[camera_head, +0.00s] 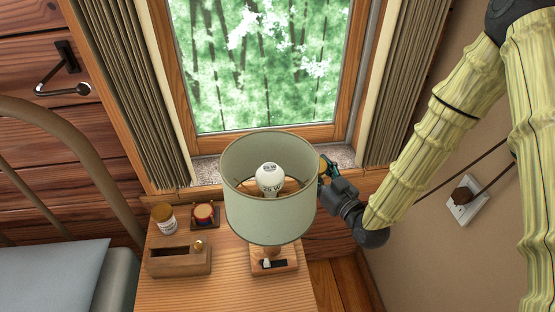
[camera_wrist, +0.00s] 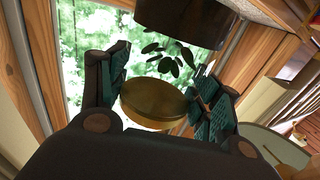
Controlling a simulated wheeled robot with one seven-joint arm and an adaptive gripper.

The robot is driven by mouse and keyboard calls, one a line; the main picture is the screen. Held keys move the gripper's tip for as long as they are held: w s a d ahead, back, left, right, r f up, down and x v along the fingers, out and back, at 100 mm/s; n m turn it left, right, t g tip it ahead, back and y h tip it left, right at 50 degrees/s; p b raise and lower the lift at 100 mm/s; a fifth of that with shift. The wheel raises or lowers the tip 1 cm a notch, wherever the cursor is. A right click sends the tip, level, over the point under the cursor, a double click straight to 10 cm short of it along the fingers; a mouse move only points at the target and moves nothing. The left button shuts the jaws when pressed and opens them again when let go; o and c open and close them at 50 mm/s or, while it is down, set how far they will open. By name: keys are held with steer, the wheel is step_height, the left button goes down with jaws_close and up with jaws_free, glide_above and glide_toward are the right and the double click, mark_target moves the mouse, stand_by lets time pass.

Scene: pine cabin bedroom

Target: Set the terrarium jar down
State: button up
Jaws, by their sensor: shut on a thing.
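The terrarium jar shows in the wrist view as a round brass-coloured lid (camera_wrist: 155,103), with green leaves (camera_wrist: 172,60) and a dark soil layer (camera_wrist: 185,18) beyond it; its glass is hardly visible. My gripper (camera_wrist: 160,98) is shut on the jar, its dark green finger pads on either side of the lid. In the head view my gripper (camera_head: 326,172) is just right of the lampshade, near the window. The shade hides most of the jar there, and I cannot tell whether its base touches anything.
The lamp's pale green shade (camera_head: 268,215) is close beside my gripper. A speckled stone sill (camera_head: 207,172) runs under the window. A bed is at left.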

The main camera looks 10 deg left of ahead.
steer(key=shift+w+a+f+p, duration=0.1)
steer(key=shift+w+f+p, duration=0.5)
steer(key=shift+w, duration=2.05)
steer(key=shift+w+a+f+p, duration=0.1)
steer(key=shift+w+f, duration=0.9)
steer(key=shift+w, duration=1.6)
steer(key=shift+w+a+f+p, duration=0.1)
steer(key=shift+w+f+p, duration=0.5)
steer(key=shift+w, duration=2.05)
steer(key=shift+f+b, duration=0.35)
steer(key=o, duration=1.3)
steer(key=shift+o, duration=0.2)
steer(key=shift+r, duration=0.15)
steer(key=b+v, duration=0.1)
steer(key=v, duration=1.1)
